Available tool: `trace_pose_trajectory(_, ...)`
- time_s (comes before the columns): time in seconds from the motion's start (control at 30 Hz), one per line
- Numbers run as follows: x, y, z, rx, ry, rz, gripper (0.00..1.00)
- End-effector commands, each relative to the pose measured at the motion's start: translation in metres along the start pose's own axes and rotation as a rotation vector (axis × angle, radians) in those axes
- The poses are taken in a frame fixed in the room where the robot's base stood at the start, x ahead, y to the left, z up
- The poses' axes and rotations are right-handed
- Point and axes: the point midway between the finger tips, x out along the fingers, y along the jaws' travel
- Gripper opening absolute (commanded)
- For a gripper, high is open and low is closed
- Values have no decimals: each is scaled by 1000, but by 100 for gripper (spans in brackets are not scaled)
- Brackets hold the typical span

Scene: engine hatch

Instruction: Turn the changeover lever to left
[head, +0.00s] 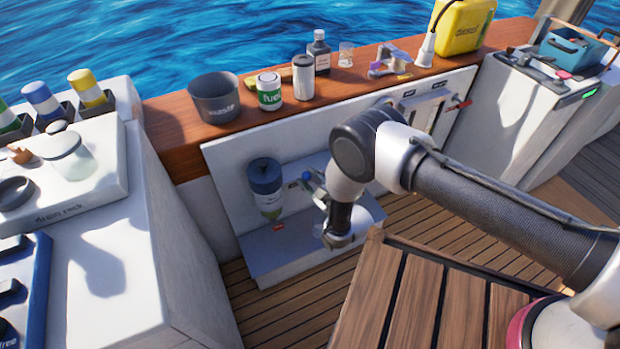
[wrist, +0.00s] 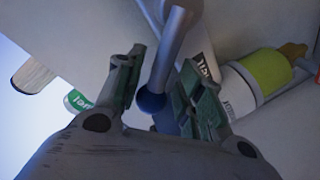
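The changeover lever is a pale metal rod (wrist: 172,50) with a dark blue ball knob (wrist: 152,101) at its end in the wrist view. My gripper (wrist: 160,85) has its two green-padded fingers on either side of the knob, with a gap visible on the left. It looks open around the knob rather than closed on it. In the head view my gripper (head: 312,184) is in front of the pale panel, right of the blue-topped filter. There the lever is mostly hidden by my gripper and wrist, and its direction is hard to tell.
The filter (head: 265,180) hangs close to the left of my gripper. Its yellow-green part (wrist: 258,74) shows in the wrist view. A pot (head: 214,98), a fuel can (head: 269,92) and bottles stand on the wooden ledge above. A slatted wooden surface (head: 430,300) lies below my arm.

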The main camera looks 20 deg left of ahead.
Motion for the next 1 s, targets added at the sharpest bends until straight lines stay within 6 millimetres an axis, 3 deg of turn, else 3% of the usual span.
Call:
trace_pose_trajectory(0.27,-8,1,0,1,0,1,37)
trace_pose_trajectory(0.53,-54,0,0,0,0,-1,37)
trace_pose_trajectory(0.7,-72,0,0,0,1,0,37)
trace_pose_trajectory(1.0,-75,0,0,0,1,1,37)
